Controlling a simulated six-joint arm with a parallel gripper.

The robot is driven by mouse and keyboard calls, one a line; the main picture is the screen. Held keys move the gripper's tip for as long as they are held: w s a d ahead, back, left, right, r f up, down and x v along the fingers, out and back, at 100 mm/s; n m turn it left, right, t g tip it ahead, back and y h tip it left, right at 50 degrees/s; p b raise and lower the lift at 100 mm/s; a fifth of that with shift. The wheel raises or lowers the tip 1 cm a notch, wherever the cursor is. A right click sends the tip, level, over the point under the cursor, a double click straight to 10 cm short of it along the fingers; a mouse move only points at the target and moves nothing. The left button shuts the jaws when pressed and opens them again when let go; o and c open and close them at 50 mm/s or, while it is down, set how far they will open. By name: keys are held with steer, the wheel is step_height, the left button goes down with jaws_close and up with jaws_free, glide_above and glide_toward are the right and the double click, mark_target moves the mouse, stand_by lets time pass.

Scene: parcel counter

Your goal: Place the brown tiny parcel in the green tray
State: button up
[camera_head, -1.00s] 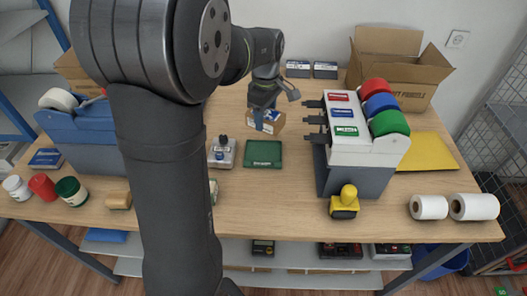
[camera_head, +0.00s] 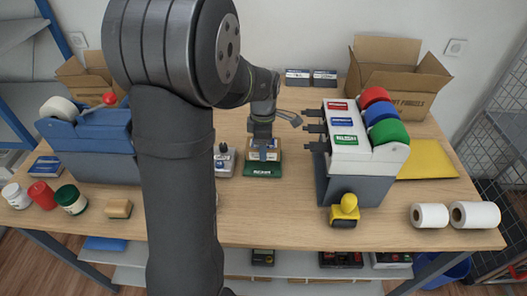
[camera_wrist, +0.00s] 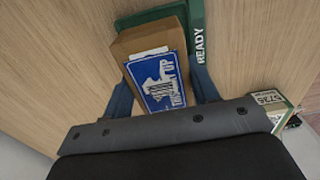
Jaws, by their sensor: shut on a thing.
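The brown tiny parcel (camera_head: 264,150) is a small cardboard box with a blue label. It also shows in the wrist view (camera_wrist: 127,47), label facing the camera. My gripper (camera_head: 264,146) is shut on it, with a blue finger on each side in the wrist view (camera_wrist: 158,95). The green tray (camera_head: 262,170) lies on the table, its front rim marked "READY"; it also shows in the wrist view (camera_wrist: 197,35). The parcel is over the tray and covers most of it. I cannot tell whether the parcel touches the tray floor.
A stamp on a clear block (camera_head: 224,160) stands just left of the tray. Open table lies in front of the tray.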

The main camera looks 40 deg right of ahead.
steer(key=shift+f, duration=1.45)
steer(key=o, duration=1.2)
steer(key=shift+f, duration=0.1)
step_height(320, 180, up, 12)
steer(key=shift+r, duration=0.15)
step_height(320, 180, down, 13)
steer(key=shift+r, duration=2.3)
